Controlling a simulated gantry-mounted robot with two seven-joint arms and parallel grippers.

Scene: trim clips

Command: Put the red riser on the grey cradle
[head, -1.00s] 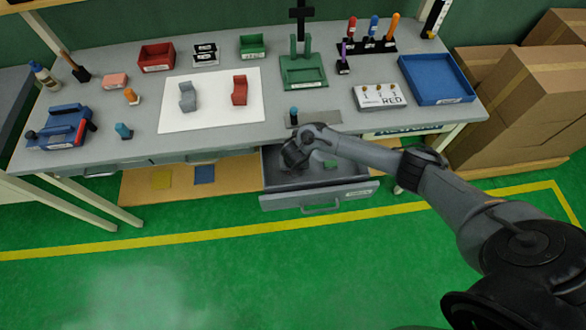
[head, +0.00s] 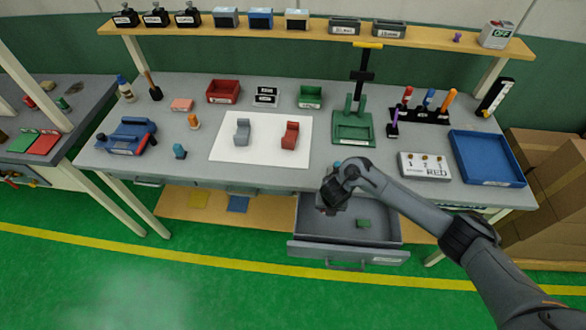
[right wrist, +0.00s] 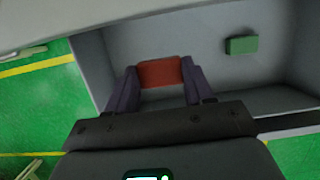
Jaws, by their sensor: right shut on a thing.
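My right gripper (right wrist: 162,85) is shut on the red riser (right wrist: 160,73), a small red block gripped between its two dark fingers. In the head view this gripper (head: 328,207) hangs over the back left part of the open drawer, and the riser is hard to make out there. The grey cradle (head: 242,133) stands on the left side of the white mat (head: 262,152) on the bench, apart from the gripper. My left gripper is not in view.
A similar red cradle (head: 290,135) stands on the mat's right side. A green block (head: 364,223) lies in the open grey drawer (head: 340,251). A green fixture (head: 352,128) stands to the right.

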